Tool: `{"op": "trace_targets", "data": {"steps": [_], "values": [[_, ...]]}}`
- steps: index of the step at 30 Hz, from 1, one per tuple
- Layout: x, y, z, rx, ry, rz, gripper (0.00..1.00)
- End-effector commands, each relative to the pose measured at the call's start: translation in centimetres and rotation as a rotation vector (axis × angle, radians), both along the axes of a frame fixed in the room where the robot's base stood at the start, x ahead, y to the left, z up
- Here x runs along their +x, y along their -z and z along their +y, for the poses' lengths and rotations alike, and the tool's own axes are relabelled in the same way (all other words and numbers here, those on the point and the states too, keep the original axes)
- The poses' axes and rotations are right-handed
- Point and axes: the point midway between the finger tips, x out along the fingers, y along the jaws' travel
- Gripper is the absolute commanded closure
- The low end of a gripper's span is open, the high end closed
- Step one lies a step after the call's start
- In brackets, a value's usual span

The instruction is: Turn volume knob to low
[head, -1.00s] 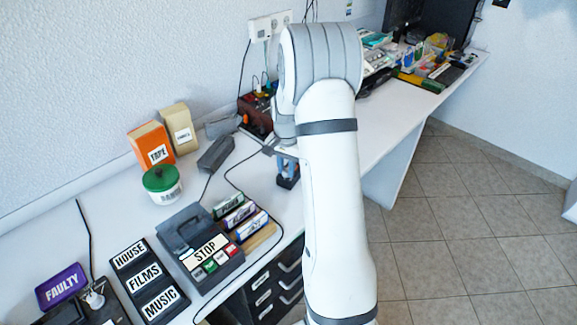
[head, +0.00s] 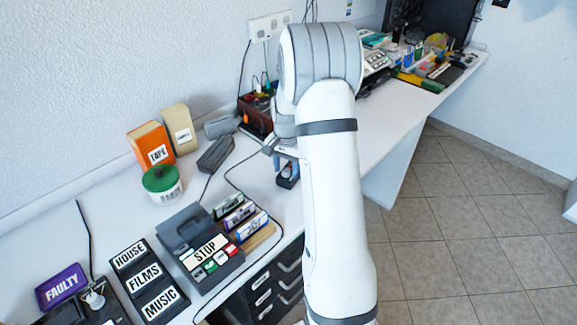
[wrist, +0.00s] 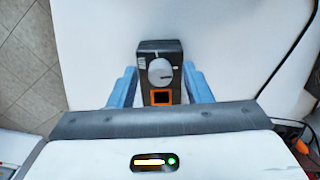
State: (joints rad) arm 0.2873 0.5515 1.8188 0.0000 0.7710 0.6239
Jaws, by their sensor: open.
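A small dark box (wrist: 173,48) with a round grey volume knob (wrist: 159,71) shows in the middle of the wrist view. White marks lie around the knob, and an orange-framed square (wrist: 161,97) sits below it. My gripper (wrist: 159,78) is open, with one blue finger on each side of the box and knob. The fingers look apart from the knob; their height above it is hard to tell. In the head view the dark box (head: 287,183) is on the white desk, partly hidden by my gripper (head: 283,168) and arm.
A tape player marked STOP (head: 207,250) and several labelled cassettes (head: 240,217) stand to the left of the box. A grey adapter (head: 215,154) and a black cable lie behind it. A red-brown device (head: 256,112) stands farther back. The desk's front edge is close.

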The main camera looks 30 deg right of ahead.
Motion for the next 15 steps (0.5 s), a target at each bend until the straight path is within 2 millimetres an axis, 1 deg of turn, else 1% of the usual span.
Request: {"op": "trace_targets", "data": {"steps": [2, 5, 12, 15], "values": [[0.0, -0.1, 0.0, 0.0, 0.0, 0.0, 0.55], [0.1, -0.9, 0.0, -0.001, 0.0, -0.002, 0.55], [0.3, -4.9, 0.0, -0.001, 0.0, -0.003, 0.55], [0.3, -6.4, 0.0, 0.0, 0.0, -0.003, 0.55]]}}
